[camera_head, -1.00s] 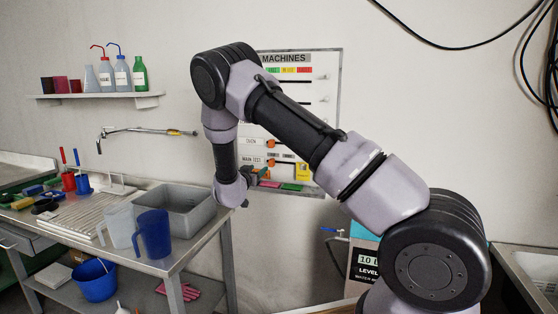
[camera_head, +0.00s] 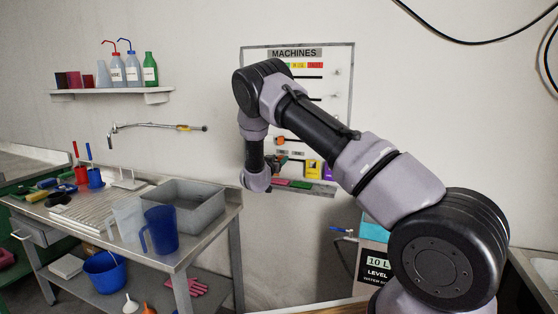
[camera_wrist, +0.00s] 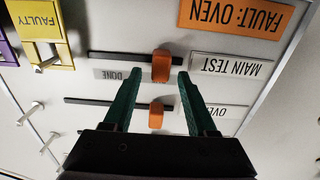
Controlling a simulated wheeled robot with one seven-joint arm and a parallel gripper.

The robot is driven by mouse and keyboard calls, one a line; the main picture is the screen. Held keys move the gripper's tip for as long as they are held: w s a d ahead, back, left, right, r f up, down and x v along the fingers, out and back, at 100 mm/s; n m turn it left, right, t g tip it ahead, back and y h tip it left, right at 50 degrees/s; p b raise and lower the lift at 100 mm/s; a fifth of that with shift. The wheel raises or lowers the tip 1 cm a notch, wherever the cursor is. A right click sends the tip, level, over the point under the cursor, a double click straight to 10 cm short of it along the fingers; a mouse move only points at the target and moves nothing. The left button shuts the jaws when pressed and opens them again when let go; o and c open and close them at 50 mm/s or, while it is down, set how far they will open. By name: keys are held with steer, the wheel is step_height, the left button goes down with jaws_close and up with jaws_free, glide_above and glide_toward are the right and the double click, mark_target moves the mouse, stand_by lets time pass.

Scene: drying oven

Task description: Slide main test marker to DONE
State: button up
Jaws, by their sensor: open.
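The main test marker (camera_wrist: 161,65) is an orange slider on a dark horizontal slot on the wall board. The wrist view is upside down. The marker stands near the slot's right end, beside the MAIN TEST label (camera_wrist: 231,67). The DONE label (camera_wrist: 118,74) lies to the left, partly covered by a finger. My gripper (camera_wrist: 158,75) is open, with one green finger on each side of the marker and visible gaps to both. I cannot tell how deep the tips reach. In the head view my arm hides most of this row.
The similar orange oven marker (camera_wrist: 156,114) is on the neighbouring slot, also between the fingers in the picture. Small pegs (camera_wrist: 30,112) stick out at the left. A yellow FAULTY card (camera_wrist: 40,30) hangs nearby. A ledge (camera_head: 305,187) with coloured items runs below the board (camera_head: 345,90).

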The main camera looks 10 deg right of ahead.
steer(key=shift+w+d, duration=0.1)
steer(key=shift+w, duration=0.15)
jaws_close()
stand_by(1.4)
